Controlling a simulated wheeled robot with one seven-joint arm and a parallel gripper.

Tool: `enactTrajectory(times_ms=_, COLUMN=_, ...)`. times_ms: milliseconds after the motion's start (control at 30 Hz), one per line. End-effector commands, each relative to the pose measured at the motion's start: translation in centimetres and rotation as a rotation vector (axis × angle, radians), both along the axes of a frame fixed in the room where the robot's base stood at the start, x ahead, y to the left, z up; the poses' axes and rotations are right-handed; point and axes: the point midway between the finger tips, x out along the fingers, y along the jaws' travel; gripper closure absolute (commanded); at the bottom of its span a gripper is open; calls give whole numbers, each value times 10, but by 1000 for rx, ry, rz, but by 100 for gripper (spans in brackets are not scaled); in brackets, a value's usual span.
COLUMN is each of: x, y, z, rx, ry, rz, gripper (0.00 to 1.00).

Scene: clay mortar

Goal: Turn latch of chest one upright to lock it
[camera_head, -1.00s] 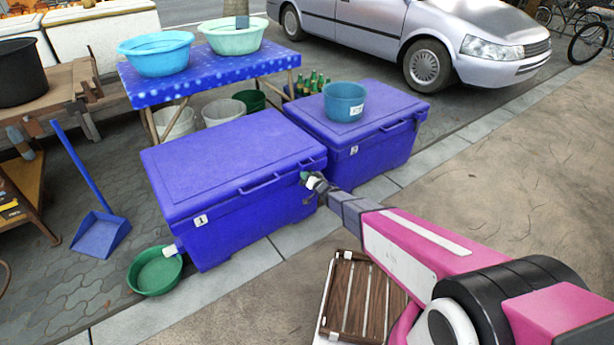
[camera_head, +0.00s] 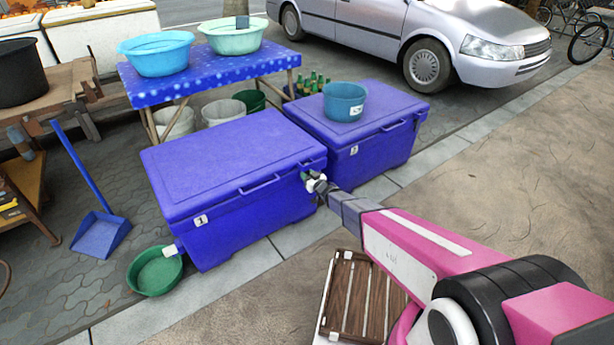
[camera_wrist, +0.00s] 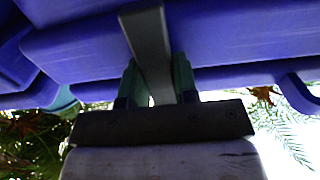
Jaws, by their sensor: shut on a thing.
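Chest one (camera_head: 235,165) is the blue chest on the left, with a label "1" on its front and its lid closed. My gripper (camera_head: 312,181) is at the right end of its front, just under the lid edge. In the wrist view, my gripper (camera_wrist: 157,82) has its two green fingers on either side of a dark grey bar, the latch (camera_wrist: 148,38), and is shut on it. The latch runs across the blue lid edge and looks slightly tilted in that view. In the head view my gripper mostly hides the latch.
A second blue chest (camera_head: 385,148) stands close on the right with a blue tub (camera_head: 344,101) on top. A green basin (camera_head: 155,271) sits at chest one's left front corner. A wooden slatted crate (camera_head: 362,298) lies below my arm. Pavement to the right is clear.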

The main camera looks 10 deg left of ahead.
Motion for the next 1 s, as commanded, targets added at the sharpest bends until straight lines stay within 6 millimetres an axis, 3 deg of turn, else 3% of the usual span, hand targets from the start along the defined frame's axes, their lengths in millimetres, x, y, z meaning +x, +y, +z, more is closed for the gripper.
enactTrajectory(times_ms=367, x=-1, y=-1, z=-1, rx=-9, ry=-6, rz=0, gripper=96)
enactTrajectory(times_ms=400, x=-1, y=-1, z=-1, rx=-8, ry=-5, rz=0, gripper=63)
enactTrajectory(times_ms=467, x=-1, y=-1, z=-1, rx=-8, ry=-5, rz=0, gripper=47)
enactTrajectory(times_ms=767, x=-1, y=-1, z=0, rx=-5, ry=-4, rz=0, gripper=47)
enactTrajectory(times_ms=1000, x=-12, y=-13, z=0, rx=-4, ry=-3, rz=0, gripper=47)
